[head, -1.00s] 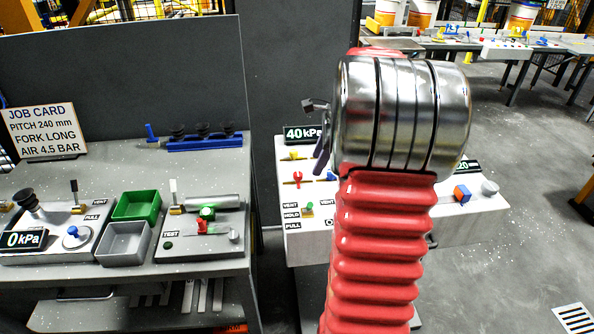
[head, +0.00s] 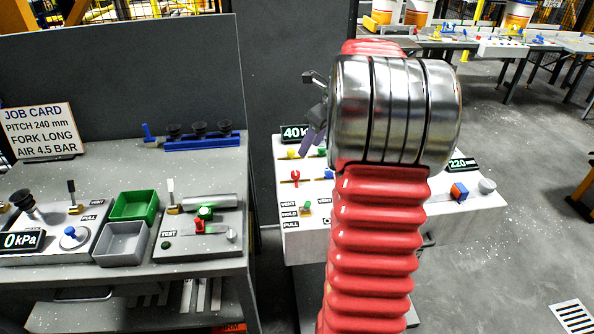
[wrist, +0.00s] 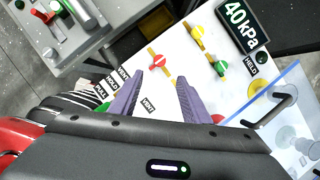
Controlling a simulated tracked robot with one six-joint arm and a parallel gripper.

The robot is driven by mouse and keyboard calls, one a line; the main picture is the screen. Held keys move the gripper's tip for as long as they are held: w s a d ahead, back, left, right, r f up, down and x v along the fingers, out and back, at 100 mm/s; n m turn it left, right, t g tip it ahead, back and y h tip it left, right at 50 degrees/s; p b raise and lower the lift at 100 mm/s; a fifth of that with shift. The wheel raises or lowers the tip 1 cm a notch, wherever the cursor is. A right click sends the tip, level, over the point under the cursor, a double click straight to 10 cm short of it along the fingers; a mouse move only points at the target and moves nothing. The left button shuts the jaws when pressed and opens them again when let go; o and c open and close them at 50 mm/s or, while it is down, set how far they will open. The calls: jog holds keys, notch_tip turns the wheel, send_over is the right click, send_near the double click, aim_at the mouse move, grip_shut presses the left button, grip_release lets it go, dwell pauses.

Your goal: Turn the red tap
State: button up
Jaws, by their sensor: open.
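The red tap (head: 296,178) is on a white panel (head: 300,246), below the 40 kPa display. In the wrist view, the red tap (wrist: 156,62) with its yellow-orange bar lies just beyond the gap between my fingertips. My gripper (wrist: 161,76) is open, its two purple fingers pointing at the panel. Nothing shows between the fingers, and the tap looks apart from them. In the head view one purple finger (head: 314,138) shows above the panel; my wrist hides the rest.
A yellow tap (wrist: 196,36) and a green tap (wrist: 221,63) sit close to the red one. The 40 kPa display (wrist: 247,24) stands up beside them. Another red handle (head: 200,227) is on the grey bench (head: 190,270) at left. A clear panel (wrist: 275,110) is at right.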

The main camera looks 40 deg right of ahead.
aim_at(296, 173)
jog(key=x, duration=1.3)
jog(key=shift+f, duration=0.35)
jog(key=shift+c, duration=0.5)
jog(key=c, duration=0.9)
